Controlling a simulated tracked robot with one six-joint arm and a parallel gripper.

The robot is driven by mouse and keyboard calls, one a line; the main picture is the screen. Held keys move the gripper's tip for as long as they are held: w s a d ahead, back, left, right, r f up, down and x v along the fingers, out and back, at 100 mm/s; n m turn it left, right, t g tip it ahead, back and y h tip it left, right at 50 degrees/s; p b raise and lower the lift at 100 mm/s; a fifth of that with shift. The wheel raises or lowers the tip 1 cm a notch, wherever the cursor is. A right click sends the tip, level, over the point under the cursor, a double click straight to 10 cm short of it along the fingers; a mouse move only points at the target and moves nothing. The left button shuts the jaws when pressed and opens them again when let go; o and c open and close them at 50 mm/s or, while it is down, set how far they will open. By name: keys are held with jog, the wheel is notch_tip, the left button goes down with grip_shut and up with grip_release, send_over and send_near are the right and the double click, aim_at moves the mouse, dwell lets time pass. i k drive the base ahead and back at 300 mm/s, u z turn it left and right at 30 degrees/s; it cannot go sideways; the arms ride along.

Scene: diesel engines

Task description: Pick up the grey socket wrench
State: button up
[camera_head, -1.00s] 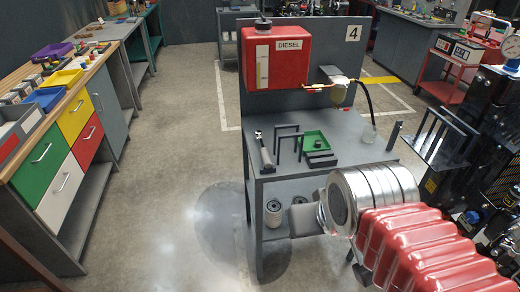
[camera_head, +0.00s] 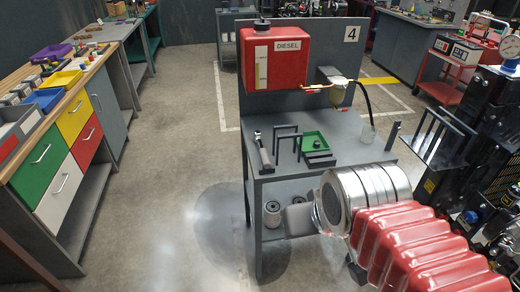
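The grey socket wrench (camera_head: 264,152) lies near the left edge of the grey workbench (camera_head: 345,165), its ratchet head towards the back and its handle towards the front edge. It looks clear of my arm. My arm reaches in from the lower right.
A red diesel tank (camera_head: 276,57) hangs on the back panel, with a glass jar (camera_head: 367,134) at the bench's right. Filters (camera_head: 272,213) sit on the lower shelf. The left floor is free.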

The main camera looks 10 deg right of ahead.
aim_at(265, 161)
jog(key=z, duration=1)
jog(key=i, duration=0.55)
jog(key=u, duration=2.05)
